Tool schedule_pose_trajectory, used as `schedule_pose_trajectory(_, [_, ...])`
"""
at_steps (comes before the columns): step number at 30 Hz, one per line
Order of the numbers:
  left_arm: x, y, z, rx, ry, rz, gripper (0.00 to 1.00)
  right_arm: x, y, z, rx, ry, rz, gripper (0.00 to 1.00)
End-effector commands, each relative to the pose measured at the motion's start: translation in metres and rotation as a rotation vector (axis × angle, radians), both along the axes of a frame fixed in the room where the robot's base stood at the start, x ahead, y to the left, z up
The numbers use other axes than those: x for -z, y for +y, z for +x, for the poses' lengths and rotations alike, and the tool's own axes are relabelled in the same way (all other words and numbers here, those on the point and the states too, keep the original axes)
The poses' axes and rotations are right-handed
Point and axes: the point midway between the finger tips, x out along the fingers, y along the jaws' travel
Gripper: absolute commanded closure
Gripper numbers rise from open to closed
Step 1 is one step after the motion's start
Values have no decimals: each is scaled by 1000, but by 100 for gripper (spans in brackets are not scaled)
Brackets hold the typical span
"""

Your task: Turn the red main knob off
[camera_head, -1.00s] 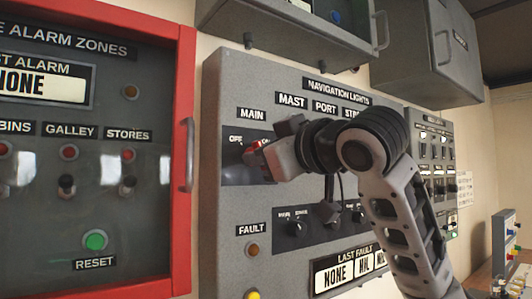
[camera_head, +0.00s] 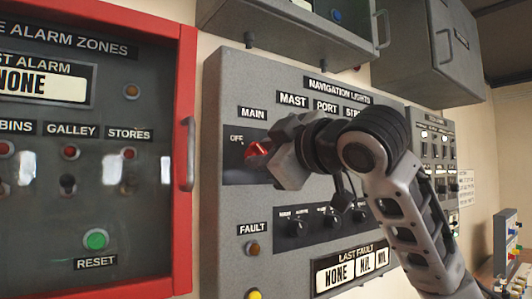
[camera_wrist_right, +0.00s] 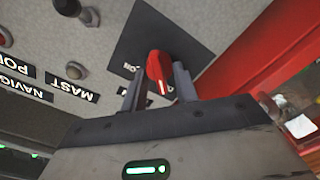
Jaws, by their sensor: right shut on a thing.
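The red main knob (camera_head: 258,152) sits on a dark plate (camera_head: 236,172) under the MAIN label on the navigation lights panel. An OFF mark shows at the upper left of the knob. My right gripper (camera_head: 272,160) is at the knob from the right and hides part of it. In the right wrist view the red knob (camera_wrist_right: 159,70) stands between the two fingers of the right gripper (camera_wrist_right: 157,88), which is shut on it. A white line runs along the knob's face there. My left gripper is not in view.
The grey navigation lights panel (camera_head: 228,100) has smaller knobs and a yellow button low down. A red-framed alarm cabinet (camera_head: 186,60) with a handle stands close on the left. Grey boxes hang above. My right arm covers the panel's right part.

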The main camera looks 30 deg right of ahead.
Motion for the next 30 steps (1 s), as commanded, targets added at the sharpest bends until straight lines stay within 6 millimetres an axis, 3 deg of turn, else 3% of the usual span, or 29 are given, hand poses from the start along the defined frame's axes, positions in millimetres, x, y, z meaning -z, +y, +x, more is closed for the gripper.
schedule_pose_trajectory(4, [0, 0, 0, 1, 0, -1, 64, 0, 0, 0, -1, -1, -2, 93])
schedule_pose_trajectory(5, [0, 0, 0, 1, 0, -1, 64, 0, 0, 0, -1, -1, -2, 68])
schedule_pose_trajectory(7, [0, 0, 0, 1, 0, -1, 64, 0, 0, 0, -1, -1, -2, 50])
schedule_pose_trajectory(16, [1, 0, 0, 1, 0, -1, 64, 0, 0, -1, 1, -1, 0, 50])
schedule_pose_trajectory(20, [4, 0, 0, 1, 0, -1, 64, 1, -2, -11, 1, -3, 1, 50])
schedule_pose_trajectory(30, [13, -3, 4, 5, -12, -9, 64, 2, -12, -86, 3, -7, -2, 50])
